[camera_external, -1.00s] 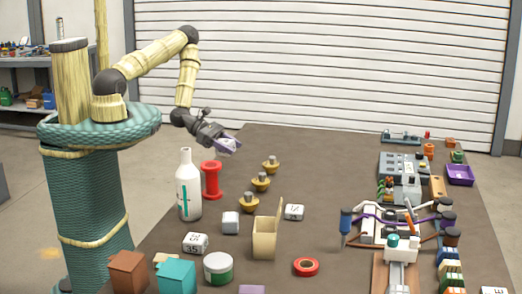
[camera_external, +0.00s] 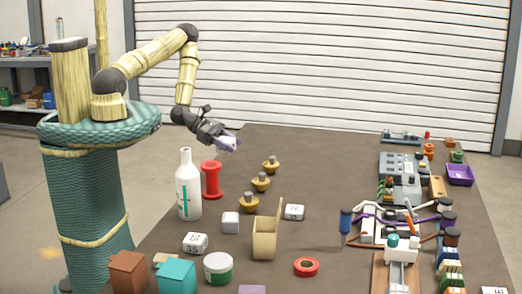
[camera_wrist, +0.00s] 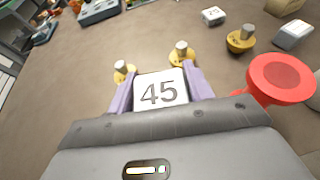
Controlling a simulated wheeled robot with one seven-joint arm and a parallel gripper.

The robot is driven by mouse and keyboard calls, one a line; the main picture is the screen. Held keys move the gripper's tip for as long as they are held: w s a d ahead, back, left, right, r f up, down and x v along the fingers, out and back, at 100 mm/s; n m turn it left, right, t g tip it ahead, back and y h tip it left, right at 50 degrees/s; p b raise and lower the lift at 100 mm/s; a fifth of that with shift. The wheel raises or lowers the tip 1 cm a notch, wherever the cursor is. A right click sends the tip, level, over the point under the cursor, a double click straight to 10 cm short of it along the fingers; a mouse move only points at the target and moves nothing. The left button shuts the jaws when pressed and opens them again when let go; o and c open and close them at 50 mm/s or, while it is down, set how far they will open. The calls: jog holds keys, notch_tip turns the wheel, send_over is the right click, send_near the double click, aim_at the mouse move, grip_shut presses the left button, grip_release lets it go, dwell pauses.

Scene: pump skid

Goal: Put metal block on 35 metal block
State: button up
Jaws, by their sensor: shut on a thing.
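My gripper (camera_external: 226,142) is shut on a white metal block marked 45 (camera_wrist: 158,93), held between its purple fingers in the wrist view. It is above the table's far left part, clear of the surface, behind the red spool (camera_external: 211,180). The 35 metal block (camera_external: 195,243) lies on the table at the near left, in front of the white bottle (camera_external: 188,190). Its top looks bare.
A white-green jar (camera_external: 218,268) and a teal box (camera_external: 176,276) are near the 35 block. Brass knobs (camera_external: 261,182) stand right of the spool.

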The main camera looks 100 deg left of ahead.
jog(key=w+d+r+m+g+h, duration=0.1)
jog(key=w+d+m+h, duration=0.1)
jog(key=w+d, duration=0.6)
jog(key=w+d+r+m+h, duration=0.15)
jog(key=w+d, duration=0.35)
jog(key=d, duration=0.5)
jog(key=d+m+g+h, duration=0.1)
jog(key=d+m+h, duration=0.1)
jog(key=d, duration=0.3)
jog(key=s+d+f+m+g+h+b, duration=0.1)
jog(key=d+m+g+h, duration=0.1)
jog(key=d, duration=0.3)
jog(key=s+d+f+m+g+h, duration=0.1)
jog(key=d+m+g+h, duration=0.1)
jog(key=d, duration=0.4)
jog(key=shift+s+d+f+m+h+b, duration=0.15)
jog(key=shift+f+m+h+b, duration=0.1)
jog(key=shift+m+b, duration=0.15)
jog(key=s+d+r+m+g+h, duration=0.1)
jog(key=s+d+r+m+g, duration=0.1)
jog(key=d, duration=0.3)
jog(key=s+d+r+m+g+h+b, duration=0.1)
jog(key=s+d+m+g, duration=0.3)
jog(key=d+g, duration=0.1)
jog(key=shift+s+d+r, duration=0.3)
jog(key=shift+d+r, duration=0.1)
jog(key=shift+d, duration=0.15)
send_over(192, 241)
jog(key=shift+f+p, duration=0.4)
jog(key=shift+f, duration=2.55)
